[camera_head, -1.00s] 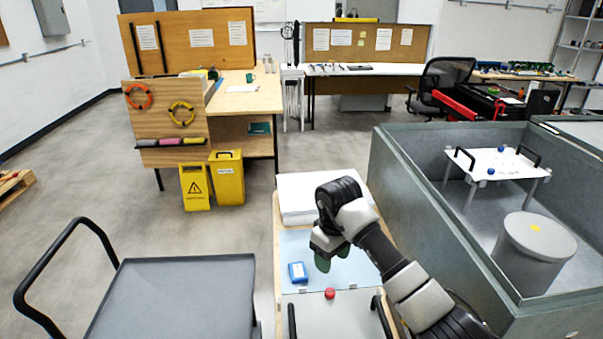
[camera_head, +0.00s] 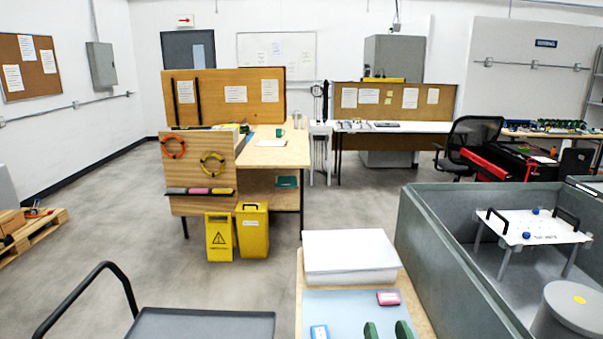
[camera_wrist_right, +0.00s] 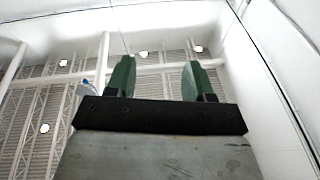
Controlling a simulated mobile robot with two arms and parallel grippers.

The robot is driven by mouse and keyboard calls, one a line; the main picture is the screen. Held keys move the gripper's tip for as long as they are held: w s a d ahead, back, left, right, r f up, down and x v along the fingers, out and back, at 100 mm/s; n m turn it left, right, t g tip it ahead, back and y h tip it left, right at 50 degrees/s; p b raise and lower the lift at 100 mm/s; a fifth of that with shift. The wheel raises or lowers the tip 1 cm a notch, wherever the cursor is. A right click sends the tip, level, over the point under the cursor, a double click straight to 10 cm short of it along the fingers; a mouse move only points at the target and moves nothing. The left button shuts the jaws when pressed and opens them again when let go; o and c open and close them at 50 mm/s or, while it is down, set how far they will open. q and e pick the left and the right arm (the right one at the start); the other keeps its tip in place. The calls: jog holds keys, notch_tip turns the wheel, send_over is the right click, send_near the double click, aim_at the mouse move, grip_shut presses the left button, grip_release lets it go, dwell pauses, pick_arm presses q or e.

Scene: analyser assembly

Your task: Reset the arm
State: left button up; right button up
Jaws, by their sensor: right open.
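My right gripper (camera_head: 387,331) shows only as two green fingertips at the bottom edge of the head view, over the light blue mat on the bench. The rest of my right arm is out of that view. In the right wrist view, its two green fingers (camera_wrist_right: 160,80) stand apart with nothing between them. That camera faces up towards the ceiling beams and lamps. My left gripper is not in view.
A grey tank (camera_head: 440,235) stands at right, a cart (camera_head: 205,324) at lower left.

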jog(key=s+d+f+m+g+h, duration=0.3)
jog(key=s+d+f+g+h, duration=0.2)
jog(key=s+d+f, duration=0.15)
jog(key=s+f+n+g+y, duration=0.1)
jog(key=s+f+n+g, duration=0.1)
jog(key=s+f+g, duration=0.35)
jog(key=s+a+f+n+g+y, duration=0.1)
jog(key=s+f+g, duration=0.15)
jog(key=s, duration=0.55)
jog(key=s+f+n+g+y, duration=0.1)
jog(key=s+f+n+g, duration=0.1)
jog(key=s+f+g, duration=0.3)
notch_tip(320, 180, down, 25)
jog(key=s, duration=0.3)
jog(key=s+d+f+g, duration=0.1)
jog(key=s+d+f, duration=0.2)
jog(key=s+f, duration=1.1)
jog(key=shift+s+f+n+g, duration=0.3)
jog(key=shift+s+g, duration=0.1)
jog(key=shift+s, duration=0.2)
